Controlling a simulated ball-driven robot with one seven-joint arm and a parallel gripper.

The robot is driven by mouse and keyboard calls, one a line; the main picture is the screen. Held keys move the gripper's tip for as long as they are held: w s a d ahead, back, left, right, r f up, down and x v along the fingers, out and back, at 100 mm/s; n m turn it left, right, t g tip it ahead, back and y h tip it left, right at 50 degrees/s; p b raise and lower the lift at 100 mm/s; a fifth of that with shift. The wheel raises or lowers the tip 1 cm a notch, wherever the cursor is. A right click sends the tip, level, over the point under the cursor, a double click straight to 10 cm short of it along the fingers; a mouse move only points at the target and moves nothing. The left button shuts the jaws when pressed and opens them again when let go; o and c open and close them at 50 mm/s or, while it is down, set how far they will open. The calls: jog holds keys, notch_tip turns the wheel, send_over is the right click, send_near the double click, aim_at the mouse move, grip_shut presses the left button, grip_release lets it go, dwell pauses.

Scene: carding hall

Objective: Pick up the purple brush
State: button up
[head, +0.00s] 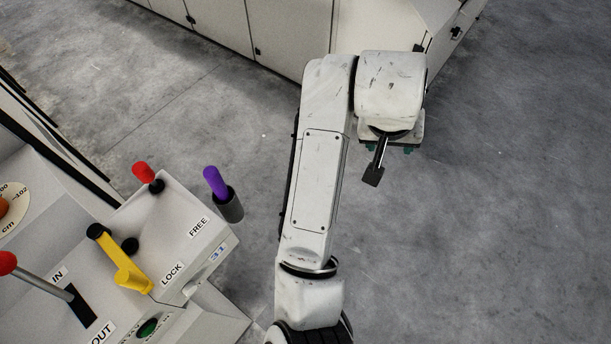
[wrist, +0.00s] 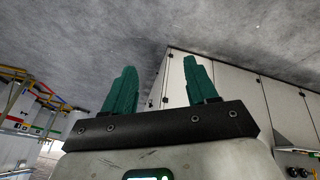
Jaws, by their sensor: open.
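In the head view the purple brush handle (head: 215,182) stands upright, slightly tilted, out of a dark grey cylindrical holder (head: 230,206) at the right side of the machine's control panel. Its lower part is hidden in the holder. My gripper (head: 390,149) is up and to the right of the brush, well apart from it, and mostly hidden behind my own wrist. In the wrist view the two green fingers of my gripper (wrist: 160,90) stand apart with nothing between them. The brush does not show in the wrist view.
The control panel (head: 205,245) at lower left carries a red-knobbed lever (head: 145,173), a yellow handle (head: 125,265) and another red-topped lever (head: 38,278). White cabinets (head: 285,35) stand at the back. Bare grey floor (head: 510,210) lies open to the right.

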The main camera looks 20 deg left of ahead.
jog(key=s+a+r+n+g+y, duration=0.1)
jog(key=s+a+r, duration=0.15)
jog(key=a, duration=0.65)
jog(key=s+a+r+n+y, duration=0.1)
jog(key=s+a+r, duration=0.15)
jog(key=a, duration=0.75)
jog(key=r+n+g, duration=0.1)
jog(key=n+g, duration=0.1)
send_over(216, 181)
jog(key=w, duration=0.1)
jog(key=shift+a+r+y+b, duration=0.2)
jog(key=shift+y+b, duration=0.15)
jog(key=shift+y, duration=0.05)
jog(key=shift+s+a+f, duration=0.15)
jog(key=shift+a+f, duration=0.05)
jog(key=shift+f, duration=0.1)
jog(key=f, duration=0.4)
jog(key=shift+w+a+f, duration=0.1)
jog(key=shift+w+f, duration=0.05)
jog(key=shift+w, duration=0.1)
jog(key=shift+s+f+p, duration=0.1)
jog(key=shift+f+p, duration=0.25)
jog(key=shift+f, duration=2.5)
jog(key=shift+c, duration=0.5)
grip_shut()
